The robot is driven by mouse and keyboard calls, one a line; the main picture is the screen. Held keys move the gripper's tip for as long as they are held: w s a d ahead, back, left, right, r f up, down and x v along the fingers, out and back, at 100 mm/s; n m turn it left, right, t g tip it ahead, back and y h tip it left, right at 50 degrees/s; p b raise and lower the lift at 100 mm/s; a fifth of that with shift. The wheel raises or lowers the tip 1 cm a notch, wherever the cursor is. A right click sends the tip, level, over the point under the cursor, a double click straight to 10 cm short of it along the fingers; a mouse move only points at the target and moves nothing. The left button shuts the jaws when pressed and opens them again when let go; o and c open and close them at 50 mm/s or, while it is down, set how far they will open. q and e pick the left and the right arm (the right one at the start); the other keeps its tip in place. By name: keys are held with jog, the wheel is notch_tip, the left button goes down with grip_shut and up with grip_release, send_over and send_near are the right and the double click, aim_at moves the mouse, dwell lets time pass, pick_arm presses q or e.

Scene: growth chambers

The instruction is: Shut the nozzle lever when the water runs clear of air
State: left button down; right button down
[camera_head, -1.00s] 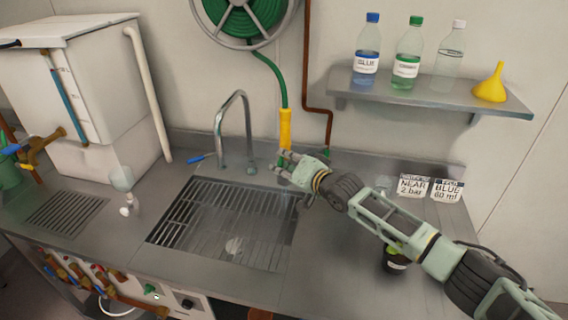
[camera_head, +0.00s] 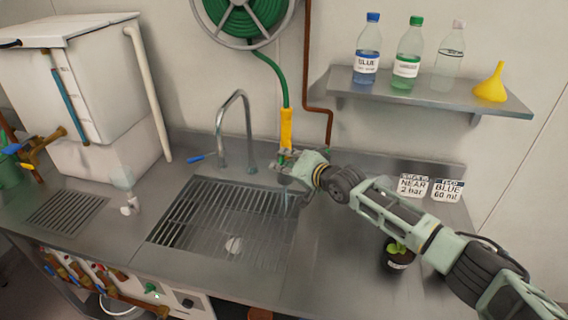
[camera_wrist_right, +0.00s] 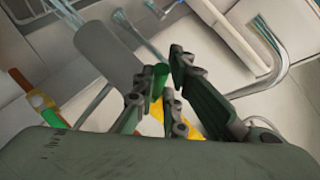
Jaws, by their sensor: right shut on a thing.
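The yellow nozzle (camera_head: 286,127) hangs upright at the end of the green hose (camera_head: 275,70), above the counter right of the faucet. My right gripper (camera_head: 284,160) is at the nozzle's lower end. In the right wrist view its fingers (camera_wrist_right: 165,82) close around a green piece, which looks like the nozzle lever (camera_wrist_right: 157,84), with part of the yellow nozzle (camera_wrist_right: 174,100) behind. The fingers hide much of the lever. I cannot make out a clear water stream or air bubbles. My left gripper is out of view.
The sink with its grate (camera_head: 215,225) lies left of my right gripper, beside the faucet (camera_head: 235,130). A potted plant (camera_head: 398,257) stands on the counter below my right arm. Label cards (camera_head: 413,186) stand at the back right. A shelf (camera_head: 430,98) carries bottles and a funnel.

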jog(key=shift+s+f, duration=0.1)
jog(key=c, duration=2.1)
grip_release()
jog(key=v, duration=1.2)
